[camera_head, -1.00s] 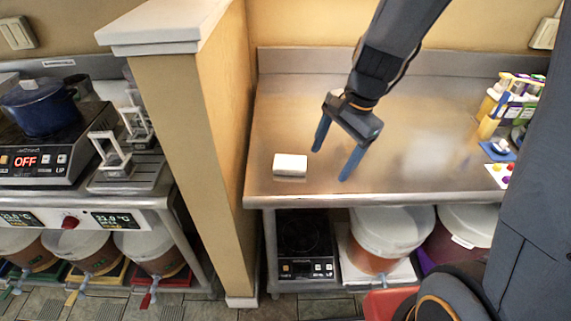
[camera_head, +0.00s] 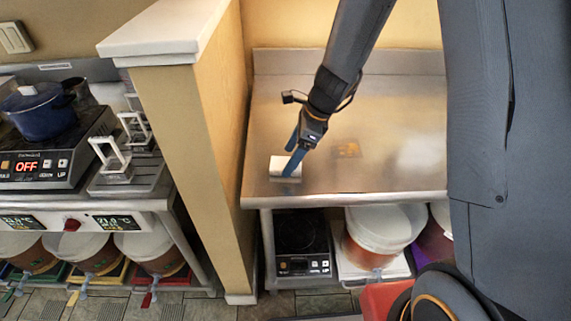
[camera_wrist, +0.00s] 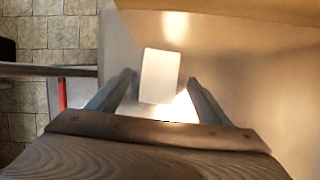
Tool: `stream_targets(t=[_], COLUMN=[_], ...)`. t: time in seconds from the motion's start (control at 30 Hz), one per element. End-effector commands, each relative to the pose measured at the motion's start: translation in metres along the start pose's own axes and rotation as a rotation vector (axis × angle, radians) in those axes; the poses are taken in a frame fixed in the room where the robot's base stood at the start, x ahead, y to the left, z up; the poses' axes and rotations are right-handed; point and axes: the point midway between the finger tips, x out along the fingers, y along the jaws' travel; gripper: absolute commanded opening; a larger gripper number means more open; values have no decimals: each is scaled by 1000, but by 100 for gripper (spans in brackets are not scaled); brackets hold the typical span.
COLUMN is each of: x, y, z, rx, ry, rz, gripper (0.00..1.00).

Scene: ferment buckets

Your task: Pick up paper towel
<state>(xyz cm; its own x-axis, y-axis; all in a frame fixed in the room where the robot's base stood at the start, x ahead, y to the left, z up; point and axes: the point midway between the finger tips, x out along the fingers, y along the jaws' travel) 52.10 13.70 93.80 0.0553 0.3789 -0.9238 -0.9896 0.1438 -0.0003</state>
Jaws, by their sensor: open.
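The paper towel (camera_head: 277,163) is a small white folded block lying on the steel counter (camera_head: 385,135), near its front left part. My gripper (camera_head: 291,161) is open, with its blue fingers pointing down at the paper towel and partly covering it. In the wrist view the paper towel (camera_wrist: 160,76) lies ahead of and between the two spread fingertips of my gripper (camera_wrist: 160,84). I cannot tell whether a finger touches it.
A yellow partition wall (camera_head: 200,150) with a white top stands left of the counter. The counter's front edge (camera_head: 350,199) is close. Below are a dark hot plate (camera_head: 303,245) and a bucket (camera_head: 376,235). The counter to the right is mostly clear.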

Motion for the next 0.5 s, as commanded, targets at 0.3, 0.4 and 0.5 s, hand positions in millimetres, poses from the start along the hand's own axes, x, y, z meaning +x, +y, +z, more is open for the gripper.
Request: stream_targets(t=[0.3, 0.4, 0.5], x=[18, 18, 18], y=[0, 0, 0], z=[-1, -1, -1], rx=[0, 0, 0], ry=[0, 0, 0], rz=[0, 0, 0], gripper=[72, 72, 72])
